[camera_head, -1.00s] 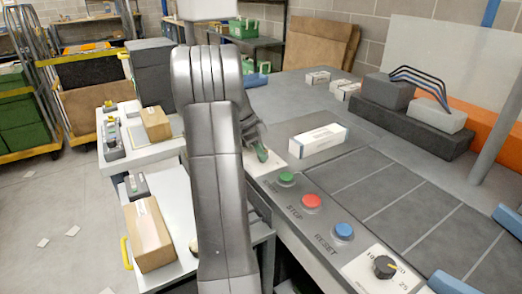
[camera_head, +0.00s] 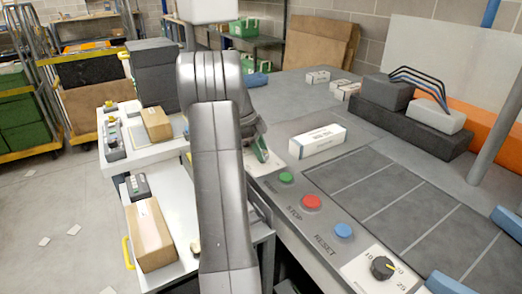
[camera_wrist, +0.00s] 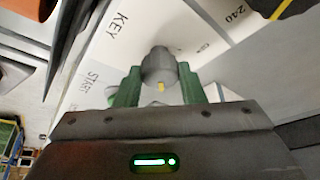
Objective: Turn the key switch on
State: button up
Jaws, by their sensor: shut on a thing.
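The key switch (camera_wrist: 158,66) shows in the wrist view as a grey round knob with a small yellow mark on its near side. It stands on a white plate lettered KEY (camera_wrist: 121,32). My gripper (camera_wrist: 158,78) has green fingers, one on each side of the knob, and is shut on it. In the head view my gripper (camera_head: 262,153) is low over the panel's far left end, beyond the green START button (camera_head: 286,177). There my arm and fingers hide the key switch.
A red STOP button (camera_head: 311,202), a blue RESET button (camera_head: 343,230) and a black dial (camera_head: 382,267) line the panel's front edge. A white box (camera_head: 317,142) lies close to the right of my gripper. White carts with brown boxes (camera_head: 150,235) stand at left.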

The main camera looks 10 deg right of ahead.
jog(key=o, duration=1)
jog(key=p+v, duration=0.1)
jog(key=v, duration=1.2)
jog(key=shift+a+r, duration=0.1)
jog(key=shift+r, duration=0.3)
jog(key=b+x, duration=0.1)
jog(key=x, duration=1.3)
jog(key=shift+w, duration=0.1)
jog(key=shift+a+r, duration=0.1)
